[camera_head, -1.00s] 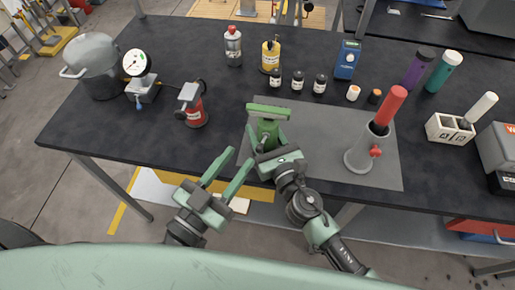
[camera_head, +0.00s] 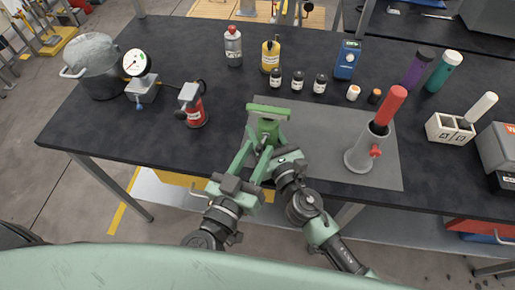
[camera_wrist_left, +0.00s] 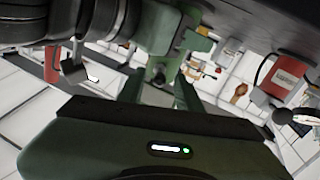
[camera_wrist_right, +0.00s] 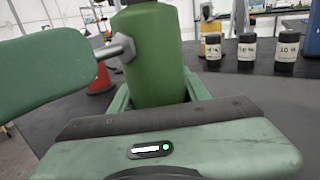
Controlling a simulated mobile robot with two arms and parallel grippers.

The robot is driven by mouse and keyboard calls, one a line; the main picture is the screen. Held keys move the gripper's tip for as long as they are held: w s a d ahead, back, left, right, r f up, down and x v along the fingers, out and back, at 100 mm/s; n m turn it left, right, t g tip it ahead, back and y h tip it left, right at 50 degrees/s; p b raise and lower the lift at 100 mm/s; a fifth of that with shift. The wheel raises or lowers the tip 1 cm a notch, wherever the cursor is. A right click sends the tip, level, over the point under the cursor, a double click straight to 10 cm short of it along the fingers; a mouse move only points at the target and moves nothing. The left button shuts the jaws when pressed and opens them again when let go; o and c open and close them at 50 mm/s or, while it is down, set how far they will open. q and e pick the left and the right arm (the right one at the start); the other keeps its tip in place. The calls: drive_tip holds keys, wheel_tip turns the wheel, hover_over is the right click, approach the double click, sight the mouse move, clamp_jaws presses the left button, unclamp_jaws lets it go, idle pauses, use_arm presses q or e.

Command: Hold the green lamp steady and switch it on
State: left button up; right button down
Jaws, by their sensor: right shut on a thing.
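The green lamp (camera_head: 268,112) is at the left part of the grey mat, near the table's front edge. In the right wrist view its green cylindrical body (camera_wrist_right: 152,60) is upright, with a metal stub on its left side. My right gripper (camera_head: 269,139) is shut around this body; its fingers show low on both sides. My left gripper (camera_head: 258,146) is open, its fingertips close to the lamp's front left side. A green block at the left of the right wrist view, apparently my left finger, is at the stub. Contact there is unclear. The lamp's base is hidden.
The grey mat (camera_head: 330,125) also bears a grey stand (camera_head: 362,154) with a red-topped rod. A red lamp-like device (camera_head: 194,108), a gauge (camera_head: 135,63) and a pot (camera_head: 93,78) stand to the left. Several small bottles stand behind the mat.

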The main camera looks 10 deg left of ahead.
use_arm(q)
drive_tip(key=shift+w+d, duration=0.1)
drive_tip(key=shift+w, duration=0.45)
clamp_jaws()
drive_tip(key=shift+s+d+n+t+y, duration=0.15)
drive_tip(key=shift+d+n+y, duration=0.25)
drive_tip(key=shift+n+y, duration=0.7)
drive_tip(key=shift+w+d+n+t+y, duration=0.15)
drive_tip(key=shift+d+n+y, duration=0.35)
drive_tip(key=shift+y, duration=1.1)
drive_tip(key=shift+d+n+y, duration=0.15)
drive_tip(key=shift+n+y, duration=0.5)
drive_tip(key=shift+y, duration=0.2)
drive_tip(key=shift+d+n+y, duration=0.15)
drive_tip(key=shift+n+y, duration=0.5)
drive_tip(key=shift+y, duration=0.2)
unclamp_jaws()
drive_tip(key=shift+s, duration=0.15)
